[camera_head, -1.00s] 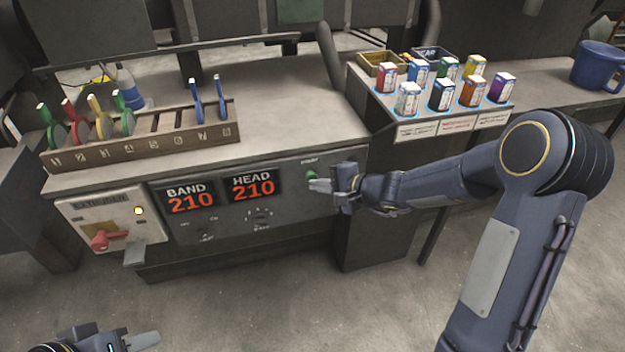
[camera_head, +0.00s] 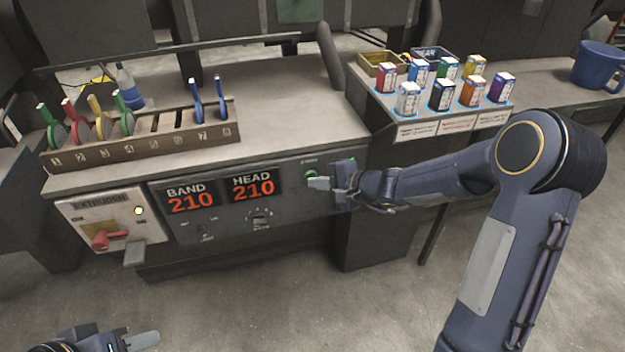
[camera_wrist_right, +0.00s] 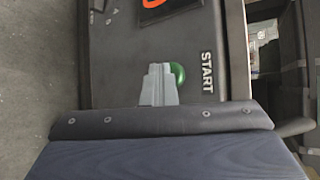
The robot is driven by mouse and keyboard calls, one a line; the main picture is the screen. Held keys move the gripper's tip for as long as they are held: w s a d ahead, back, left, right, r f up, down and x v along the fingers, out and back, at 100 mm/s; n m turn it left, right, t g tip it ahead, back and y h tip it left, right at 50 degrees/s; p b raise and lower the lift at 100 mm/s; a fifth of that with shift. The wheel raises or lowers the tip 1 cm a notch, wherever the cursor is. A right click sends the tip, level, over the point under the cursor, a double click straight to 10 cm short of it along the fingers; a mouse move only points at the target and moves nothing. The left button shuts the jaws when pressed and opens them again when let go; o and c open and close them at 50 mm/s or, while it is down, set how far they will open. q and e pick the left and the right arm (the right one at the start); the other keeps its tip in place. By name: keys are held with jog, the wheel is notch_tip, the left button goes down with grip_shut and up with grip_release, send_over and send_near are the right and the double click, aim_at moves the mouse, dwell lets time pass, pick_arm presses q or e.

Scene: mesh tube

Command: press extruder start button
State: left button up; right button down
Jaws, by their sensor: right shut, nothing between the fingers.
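The green start button (camera_head: 311,174) is on the front panel of the extruder (camera_head: 285,215), right of the HEAD display. In the right wrist view the button (camera_wrist_right: 178,74) shows beside the word START, partly covered by my fingertips. My right gripper (camera_head: 312,183) is shut and empty, its tips at the button's lower edge in the head view. In the right wrist view my right gripper (camera_wrist_right: 158,72) overlaps the button's left side; I cannot tell whether it touches. My left gripper (camera_head: 150,341) is at the bottom left edge, mostly cut off, away from the panel.
The BAND and HEAD displays (camera_head: 220,192) both read 210. A panel with a red switch (camera_head: 104,240) is at the left. A rack (camera_head: 150,143) of coloured tools stands on the bench. Several small boxes (camera_head: 440,94) sit on a sloped stand at the right, near a blue mug (camera_head: 598,66).

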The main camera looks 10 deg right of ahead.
jog(key=shift+s, duration=0.1)
jog(key=shift+s+b, duration=0.8)
jog(key=shift+s, duration=0.3)
jog(key=s+b, duration=0.2)
jog(key=s, duration=0.3)
jog(key=shift+d+b, duration=0.15)
jog(key=shift+b, duration=0.15)
